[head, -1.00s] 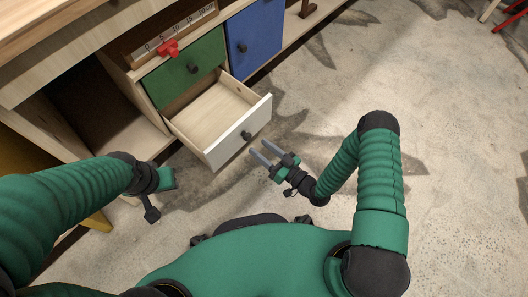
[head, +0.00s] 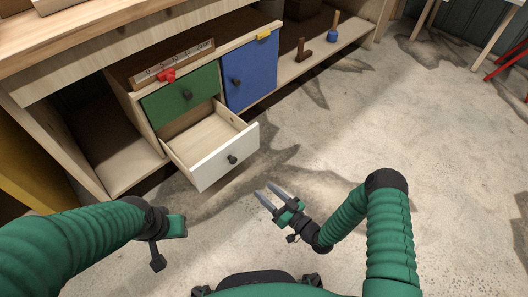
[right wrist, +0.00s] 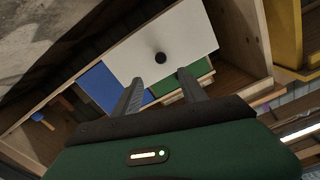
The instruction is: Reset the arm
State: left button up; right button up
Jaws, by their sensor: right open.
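My right gripper (head: 271,194) is open and empty, held over the floor in front of the cabinet. Its two grey fingers are apart and point toward the open drawer; they also show in the right wrist view (right wrist: 158,90). My right arm (head: 387,225) is bent at the right. My left arm (head: 75,235) reaches in from the left, and its gripper (head: 176,225) shows only in part, with its fingers not clear. The white-fronted drawer (head: 226,161) is pulled out and looks empty; its black knob (right wrist: 160,58) shows in the right wrist view, apart from the fingers.
A green drawer (head: 182,95) and a blue door (head: 251,75) are shut. A red slider (head: 167,76) sits on a numbered scale. A blue-based object (head: 332,36) stands on the low shelf. The concrete floor (head: 350,130) at right is clear.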

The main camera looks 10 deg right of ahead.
jog(key=shift+d, duration=0.1)
jog(key=d+r+g+h+p, duration=0.5)
jog(key=d+r+g+h, duration=0.2)
jog(key=d+r+h, duration=0.4)
jog(key=s+d+r+m+g+p, duration=0.2)
jog(key=s+r+m+g+p, duration=0.15)
jog(key=s+r, duration=1.1)
notch_tip(320, 180, up, 36)
jog(key=s+g+p, duration=0.1)
jog(key=s+p, duration=0.1)
jog(key=p, duration=3.5)
jog(key=shift+s+r, duration=0.25)
jog(key=shift+s, duration=0.05)
